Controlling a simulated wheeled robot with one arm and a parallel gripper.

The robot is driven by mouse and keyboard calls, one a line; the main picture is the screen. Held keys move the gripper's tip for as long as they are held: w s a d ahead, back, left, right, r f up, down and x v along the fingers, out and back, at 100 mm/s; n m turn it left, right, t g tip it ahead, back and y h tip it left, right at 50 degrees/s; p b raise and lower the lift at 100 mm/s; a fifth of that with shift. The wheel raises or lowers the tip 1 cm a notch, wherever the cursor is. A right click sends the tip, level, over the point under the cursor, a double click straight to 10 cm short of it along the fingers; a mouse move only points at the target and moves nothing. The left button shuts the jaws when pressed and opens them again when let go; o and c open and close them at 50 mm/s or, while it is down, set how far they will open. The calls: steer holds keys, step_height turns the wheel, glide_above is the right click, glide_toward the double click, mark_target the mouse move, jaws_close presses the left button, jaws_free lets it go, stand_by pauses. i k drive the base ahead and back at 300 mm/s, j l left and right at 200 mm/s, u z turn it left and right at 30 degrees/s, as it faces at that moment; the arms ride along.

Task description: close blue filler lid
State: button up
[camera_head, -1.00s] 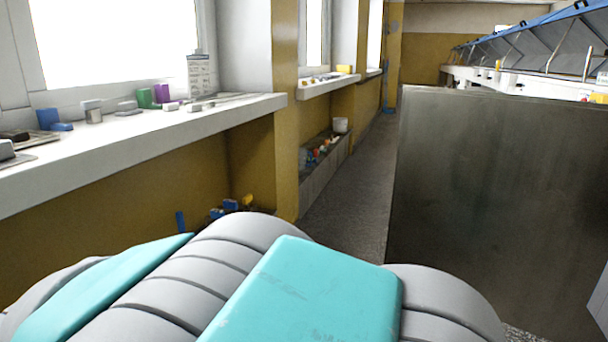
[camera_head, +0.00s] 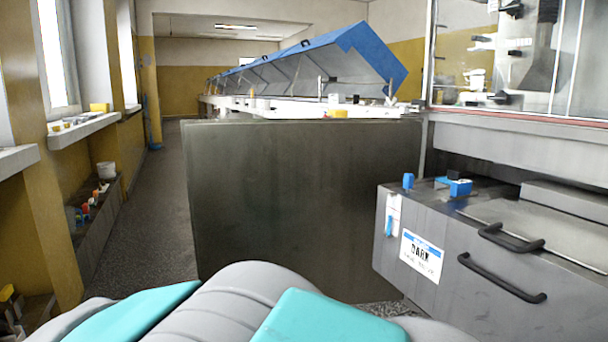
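My gripper is not in view; only grey and teal parts of my own body fill the bottom of the head view. On top of the grey metal tank labelled "DARK" (camera_head: 422,256) sits a small blue part (camera_head: 457,187) with a dark piece beside it. I cannot tell whether this is the filler lid or whether it is open. A smaller blue knob (camera_head: 408,181) stands to its left on the same top. Far behind, a long blue hood (camera_head: 378,58) slants upward over a white conveyor line.
A large dark metal panel (camera_head: 290,200) stands between me and the conveyor. The tank front has black handles (camera_head: 500,278). A glazed machine (camera_head: 545,60) stands above the tank. A clear floor aisle (camera_head: 150,195) runs along the left, beside window sills (camera_head: 84,129).

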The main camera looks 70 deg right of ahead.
mark_target(452, 176)
steer(key=z, duration=3.35)
